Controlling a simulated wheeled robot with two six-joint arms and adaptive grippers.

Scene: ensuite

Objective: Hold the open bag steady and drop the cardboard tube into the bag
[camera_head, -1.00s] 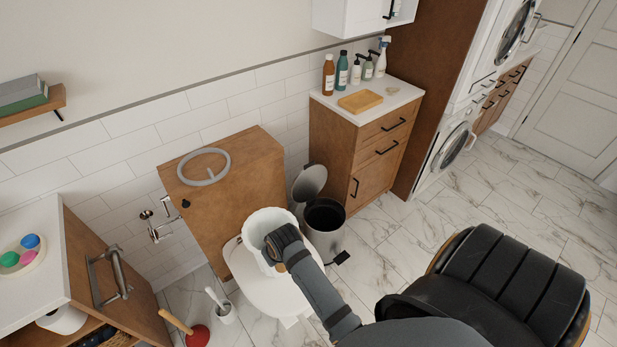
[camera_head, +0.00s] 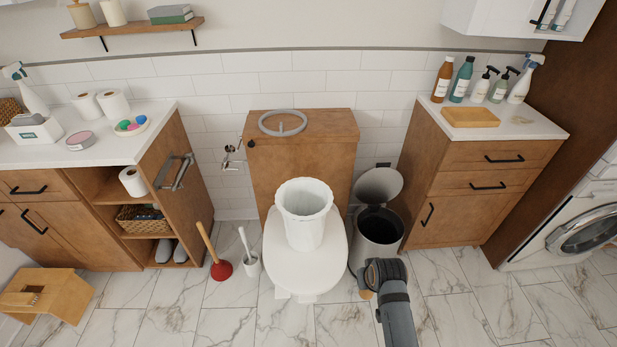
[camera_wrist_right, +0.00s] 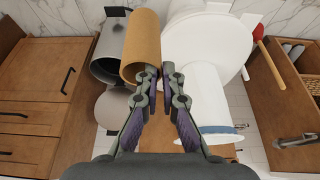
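The open bag (camera_head: 303,215) is white with a wide ruffled rim and stands upright on the closed toilet lid (camera_head: 305,265). The bag also shows in the right wrist view (camera_wrist_right: 203,100). My right gripper (camera_head: 372,280) is right of the toilet, in front of the bin, apart from the bag. In the wrist view its fingers (camera_wrist_right: 161,75) are close together on the wall of the brown cardboard tube (camera_wrist_right: 143,42). Only a small tan part of the tube (camera_head: 365,292) shows in the head view. My left gripper is in neither current view.
An open metal bin (camera_head: 378,240) stands right of the toilet. A plunger (camera_head: 221,269) and toilet brush (camera_head: 251,264) stand on its left. Wooden cabinets flank both sides. A grey ring (camera_head: 283,123) lies on the wooden box behind.

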